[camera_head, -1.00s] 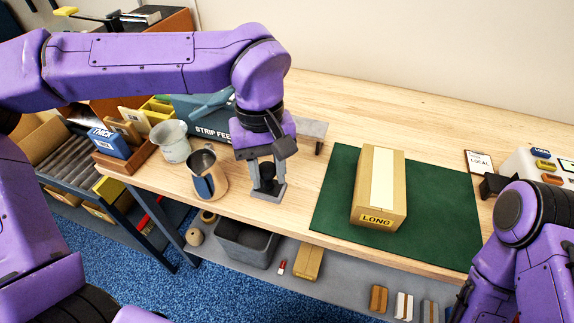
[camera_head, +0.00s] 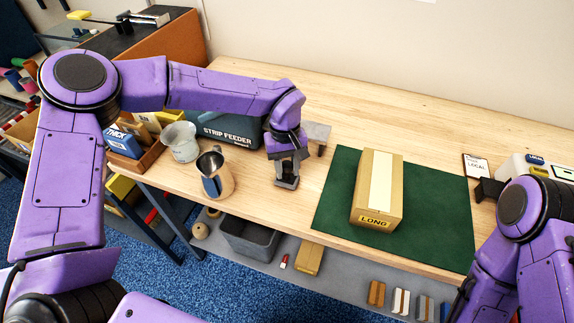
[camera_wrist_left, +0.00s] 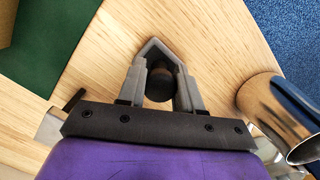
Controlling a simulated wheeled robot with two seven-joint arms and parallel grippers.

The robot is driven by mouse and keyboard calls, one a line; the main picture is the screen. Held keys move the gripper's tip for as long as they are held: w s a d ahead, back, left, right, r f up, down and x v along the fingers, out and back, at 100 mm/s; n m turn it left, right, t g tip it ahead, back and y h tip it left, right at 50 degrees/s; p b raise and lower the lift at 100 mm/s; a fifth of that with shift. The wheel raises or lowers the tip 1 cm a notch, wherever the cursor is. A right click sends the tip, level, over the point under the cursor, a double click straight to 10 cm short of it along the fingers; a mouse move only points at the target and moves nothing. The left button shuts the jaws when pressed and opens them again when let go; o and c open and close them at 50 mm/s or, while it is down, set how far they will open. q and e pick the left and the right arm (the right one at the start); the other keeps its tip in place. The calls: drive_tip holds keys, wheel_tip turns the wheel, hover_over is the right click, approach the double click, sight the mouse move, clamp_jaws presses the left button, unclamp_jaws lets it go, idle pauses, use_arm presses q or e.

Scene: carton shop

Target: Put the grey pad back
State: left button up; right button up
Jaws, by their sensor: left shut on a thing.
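My left gripper (camera_head: 287,182) points down at the bench, to the right of the steel jug (camera_head: 214,174) and left of the green mat. In the left wrist view its fingers (camera_wrist_left: 158,75) are shut on a dark grey round piece (camera_wrist_left: 159,86). I take this piece to be the grey pad; the fingers hide much of its shape. I cannot tell whether it touches the bench. The jug shows beside the gripper in the wrist view (camera_wrist_left: 278,112).
A carton marked LONG (camera_head: 378,190) stands on the green mat (camera_head: 335,205). The strip feeder (camera_head: 225,128), a pale cup (camera_head: 180,141) and a wooden tray (camera_head: 135,162) stand on the left. A grey bin (camera_head: 248,240) is on the lower shelf. The bench behind the mat is clear.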

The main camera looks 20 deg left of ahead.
use_arm(q)
drive_tip(key=shift+s, duration=0.1)
drive_tip(key=o, duration=0.9)
drive_tip(key=shift+f, duration=0.1)
drive_tip(key=shift+o, duration=0.2)
wheel_tip(320, 180, up, 12)
drive_tip(key=w+b, duration=0.1)
drive_tip(key=shift+w+a, duration=0.15)
drive_tip(key=shift+a, duration=0.25)
